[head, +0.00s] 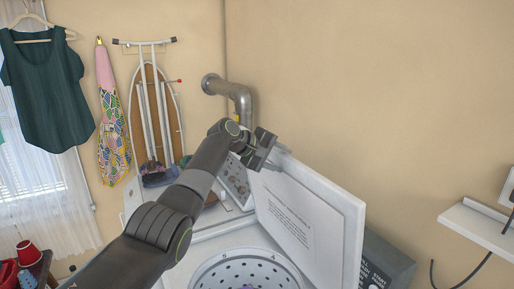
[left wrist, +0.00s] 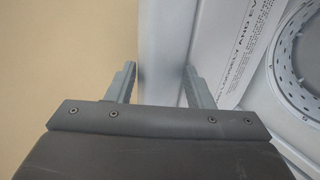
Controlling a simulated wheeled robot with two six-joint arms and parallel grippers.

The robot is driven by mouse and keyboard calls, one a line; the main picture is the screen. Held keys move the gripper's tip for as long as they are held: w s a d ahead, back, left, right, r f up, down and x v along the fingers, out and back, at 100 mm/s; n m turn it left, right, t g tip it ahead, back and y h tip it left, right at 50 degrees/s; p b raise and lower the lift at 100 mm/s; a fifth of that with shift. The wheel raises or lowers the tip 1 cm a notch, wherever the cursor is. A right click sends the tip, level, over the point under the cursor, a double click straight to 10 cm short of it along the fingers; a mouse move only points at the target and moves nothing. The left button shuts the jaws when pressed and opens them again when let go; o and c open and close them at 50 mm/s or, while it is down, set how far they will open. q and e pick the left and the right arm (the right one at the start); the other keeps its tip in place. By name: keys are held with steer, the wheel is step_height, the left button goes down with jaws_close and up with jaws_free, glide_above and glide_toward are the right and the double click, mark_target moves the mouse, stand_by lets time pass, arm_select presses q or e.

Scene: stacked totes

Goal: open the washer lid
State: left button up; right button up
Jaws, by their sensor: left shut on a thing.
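The white washer lid (head: 310,215) stands raised, steeply upright, with a printed label on its inner face. The washer (head: 208,246) is below it, and its perforated drum (head: 245,270) shows uncovered. My left gripper (head: 270,159) is at the lid's upper left corner. In the left wrist view the two fingers of my left gripper (left wrist: 160,86) are on either side of the lid's edge (left wrist: 156,45), shut on it. The drum also shows at the right of that view (left wrist: 297,60). The far side of the lid is hidden. My right gripper is not in view.
A metal pipe (head: 232,92) comes out of the wall behind the lid. An ironing board (head: 155,115) hangs on the wall at left. A dark box with lettering (head: 388,262) is right of the lid. A white shelf (head: 478,226) is at far right.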

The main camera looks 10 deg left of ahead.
arm_select(q)
steer(key=shift+s+a+r, duration=0.15)
steer(key=shift+a+r, duration=0.2)
steer(key=shift+a, duration=0.15)
steer(key=v, duration=1.6)
steer(key=shift+p, duration=0.4)
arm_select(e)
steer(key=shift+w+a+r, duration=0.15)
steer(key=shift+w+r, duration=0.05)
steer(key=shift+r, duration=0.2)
arm_select(q)
steer(key=shift+s+d+f, duration=0.1)
steer(key=shift+s+d, duration=0.05)
